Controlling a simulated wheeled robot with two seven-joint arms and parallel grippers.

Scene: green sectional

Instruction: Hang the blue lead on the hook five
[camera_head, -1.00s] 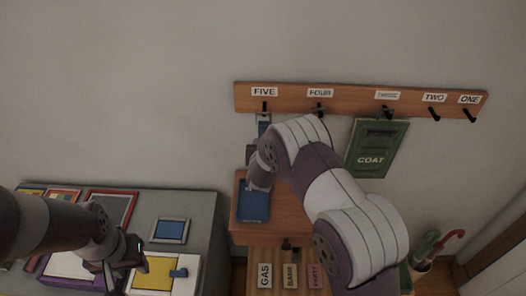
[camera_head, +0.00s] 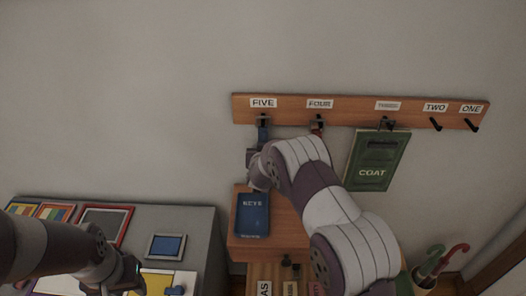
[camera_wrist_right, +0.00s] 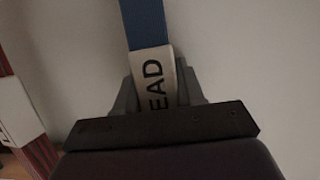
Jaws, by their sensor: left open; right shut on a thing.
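The lead is a blue strap with a cream tag whose visible letters read "EAD" (camera_wrist_right: 158,85) in the right wrist view. In the head view its blue strap (camera_head: 263,134) stands upright just below hook five (camera_head: 263,120). I cannot tell whether its top is around the hook or only in front of it. My right gripper (camera_wrist_right: 158,92) is shut on the tag end of the lead; in the head view it is mostly hidden beside my forearm, below the hook. My left gripper (camera_head: 134,276) is open and empty at the lower left, over the grey cabinet.
The wooden hook rail (camera_head: 350,112) carries labelled hooks. A blue KEYS item (camera_head: 254,214) is on the wooden unit below. Hooks two (camera_head: 436,124) and one (camera_head: 471,125) are bare.

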